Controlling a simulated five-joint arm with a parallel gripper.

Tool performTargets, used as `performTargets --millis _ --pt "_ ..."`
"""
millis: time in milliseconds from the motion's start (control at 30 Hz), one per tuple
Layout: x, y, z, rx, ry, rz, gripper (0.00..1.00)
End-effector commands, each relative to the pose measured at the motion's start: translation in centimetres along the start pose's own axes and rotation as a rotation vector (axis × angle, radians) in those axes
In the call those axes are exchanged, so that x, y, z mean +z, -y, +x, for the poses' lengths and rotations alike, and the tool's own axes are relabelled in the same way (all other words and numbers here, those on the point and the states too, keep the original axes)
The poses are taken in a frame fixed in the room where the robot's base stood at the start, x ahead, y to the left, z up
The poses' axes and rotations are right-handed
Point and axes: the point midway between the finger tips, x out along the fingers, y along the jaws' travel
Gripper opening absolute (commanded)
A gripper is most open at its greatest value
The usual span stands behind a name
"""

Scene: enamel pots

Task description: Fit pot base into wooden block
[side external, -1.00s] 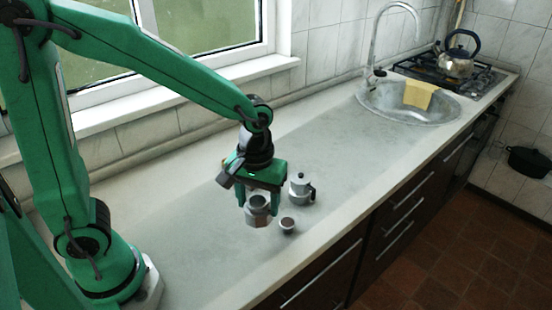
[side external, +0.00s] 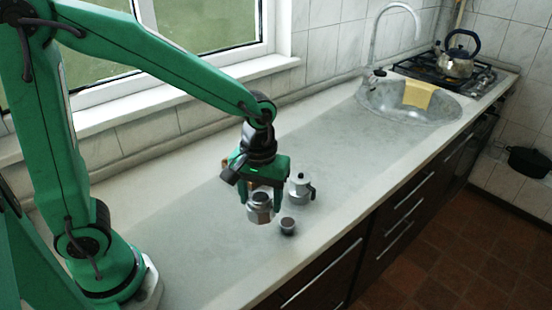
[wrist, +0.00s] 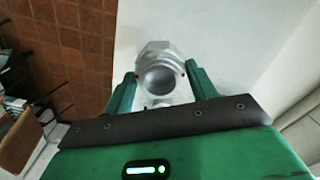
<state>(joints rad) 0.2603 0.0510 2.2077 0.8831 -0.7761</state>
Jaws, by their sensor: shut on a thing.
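The metal pot base (side external: 260,211) is a faceted grey vessel held between the two green fingers of my gripper (side external: 263,203). It appears close above the counter in the side view; I cannot tell whether it touches. In the wrist view, the pot base (wrist: 158,58) sits between the fingertips of my gripper (wrist: 160,75), its round opening towards the camera. A small brown patch shows behind my gripper in the side view. I cannot tell whether it is the wooden block, which is not clearly visible.
A moka pot (side external: 300,188) with a dark handle stands just right of my gripper. A small metal cup-like part (side external: 287,225) is at the front right of the pot base. The counter (side external: 180,240) is clear to the left. The sink (side external: 385,104) lies farther back.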

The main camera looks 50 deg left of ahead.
Motion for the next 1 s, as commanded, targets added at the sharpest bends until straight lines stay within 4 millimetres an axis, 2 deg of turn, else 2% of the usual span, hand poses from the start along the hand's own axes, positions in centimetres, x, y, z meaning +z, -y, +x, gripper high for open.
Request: performTargets --millis 167,433,567,800,1000 --pt "-3.4 0.3 0.0 0.0 0.0 -0.063 0.25" --pt "-11.2 2.4 0.6 0.0 0.0 -0.204 0.25" --pt "-15.2 4.3 1.1 0.0 0.0 -0.278 0.25" --pt "-21.6 9.0 2.4 0.0 0.0 -0.404 0.25" --pt "-24.8 12.2 3.2 0.001 -0.001 -0.472 0.25"
